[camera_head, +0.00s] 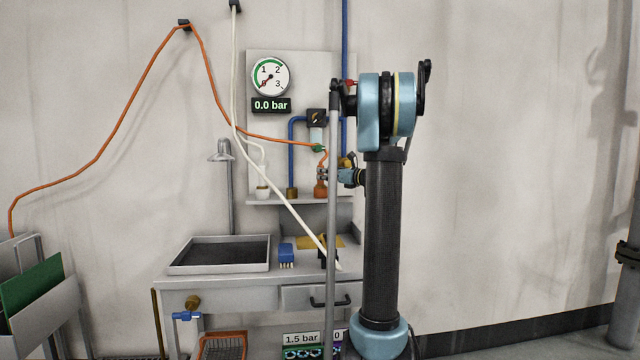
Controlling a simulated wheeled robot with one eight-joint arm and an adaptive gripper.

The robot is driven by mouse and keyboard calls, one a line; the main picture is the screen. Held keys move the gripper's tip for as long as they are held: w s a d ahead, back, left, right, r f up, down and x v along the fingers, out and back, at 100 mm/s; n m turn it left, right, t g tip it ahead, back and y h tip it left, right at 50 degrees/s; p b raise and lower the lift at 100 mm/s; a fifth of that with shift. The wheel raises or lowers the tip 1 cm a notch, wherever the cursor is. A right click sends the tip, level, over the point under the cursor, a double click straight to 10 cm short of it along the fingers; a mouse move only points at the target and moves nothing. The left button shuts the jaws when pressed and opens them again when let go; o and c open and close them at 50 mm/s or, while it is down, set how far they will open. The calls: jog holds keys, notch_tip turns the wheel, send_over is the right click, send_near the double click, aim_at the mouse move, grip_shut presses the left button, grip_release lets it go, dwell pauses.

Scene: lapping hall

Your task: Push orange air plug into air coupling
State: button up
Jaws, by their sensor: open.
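An orange hose (215,88) runs along the wall and drops to the panel, curving down behind a small green part (318,147). An orange fitting (321,188) stands upright on the panel's ledge, just below my gripper (323,174). The orange plug at the hose end is too small and too covered by my gripper to make out clearly. My gripper is open, with its fingers around or beside the hose end. I cannot tell whether the plug and the fitting below it touch, or which part is the air coupling.
A gauge (270,77) above a display reads 0.0 bar. A white hose (290,215) slants across the panel. A brass fitting (292,192) and a white one (262,190) stand to the left. A grey tray (220,269) and blue brush (286,254) are on the bench.

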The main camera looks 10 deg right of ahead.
jog(key=x, duration=0.4)
jog(key=shift+a, duration=0.1)
grip_shut()
jog(key=shift+r, duration=0.1)
